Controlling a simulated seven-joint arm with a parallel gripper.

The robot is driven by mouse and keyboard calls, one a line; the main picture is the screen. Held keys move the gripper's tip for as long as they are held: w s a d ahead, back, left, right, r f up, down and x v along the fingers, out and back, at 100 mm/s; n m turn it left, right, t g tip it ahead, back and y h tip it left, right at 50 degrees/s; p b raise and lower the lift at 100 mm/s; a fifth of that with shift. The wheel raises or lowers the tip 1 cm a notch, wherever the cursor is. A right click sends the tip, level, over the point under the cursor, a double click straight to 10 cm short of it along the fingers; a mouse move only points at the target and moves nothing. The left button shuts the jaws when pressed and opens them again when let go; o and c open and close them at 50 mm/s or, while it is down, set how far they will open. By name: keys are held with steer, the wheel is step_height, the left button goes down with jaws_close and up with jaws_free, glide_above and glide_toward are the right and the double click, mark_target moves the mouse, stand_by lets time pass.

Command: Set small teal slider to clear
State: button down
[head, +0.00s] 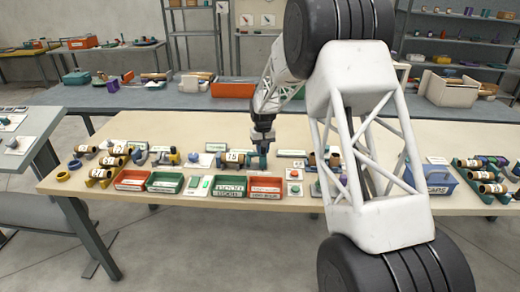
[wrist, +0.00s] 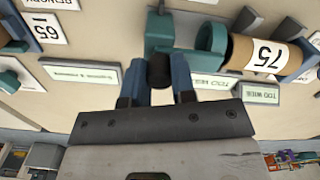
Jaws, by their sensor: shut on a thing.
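My gripper (head: 262,137) reaches down to the middle of the table, just right of a brown tube (head: 235,157) with a white number label. In the wrist view, my two blue-grey fingers (wrist: 158,72) close from both sides on a small dark knob (wrist: 160,68). The knob sits at a teal piece (wrist: 162,28), which looks like the teal slider; the fingers hide part of it. A teal ring (wrist: 212,40) stands beside it, at the end of the brown tube marked 75 (wrist: 255,54). Small green-lettered labels (wrist: 207,82) lie in front; I cannot read a "clear" mark.
Red and green trays (head: 228,188) line the table's front edge, with a red button (head: 294,174) right of them. Other tube stands lie to the left and at the far right, near a blue caddy (head: 430,180).

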steer(key=shift+d, duration=0.35)
steer(key=c, duration=0.9)
jaws_free()
steer(key=shift+c, duration=0.2)
steer(key=shift+a+r, duration=0.1)
steer(key=shift+r, duration=0.05)
steer(key=shift+r, duration=3.75)
steer(key=shift+s+r, duration=0.1)
